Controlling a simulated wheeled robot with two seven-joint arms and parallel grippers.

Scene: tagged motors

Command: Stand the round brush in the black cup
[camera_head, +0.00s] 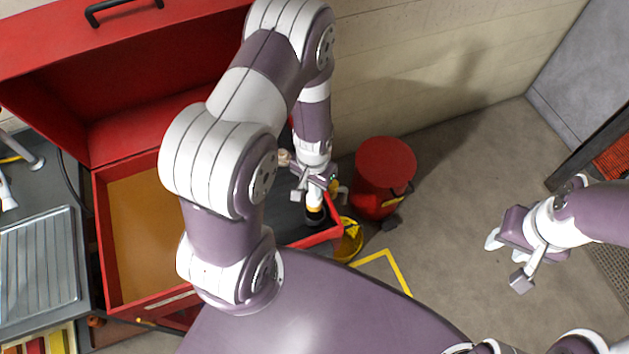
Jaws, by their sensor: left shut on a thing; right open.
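My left gripper (315,191) points down over the right end of the red toolbox and is shut on a small slim thing, likely the round brush. Only a little of that shows, pale with an orange-yellow band (314,208), just below the fingers. A dark, small shape (316,218), likely the black cup, sits directly under it near the box's front right corner. I cannot tell whether the brush is inside the cup or above it. My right gripper (508,262) is open and empty over the bare floor at the right.
The open red toolbox (101,240) has a tan-floored compartment. My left arm hides much of its middle. A red bin (386,165) and a yellow round object (348,240) stand on the floor beside it. A grey ribbed tray (40,260) lies at left. The floor at right is clear.

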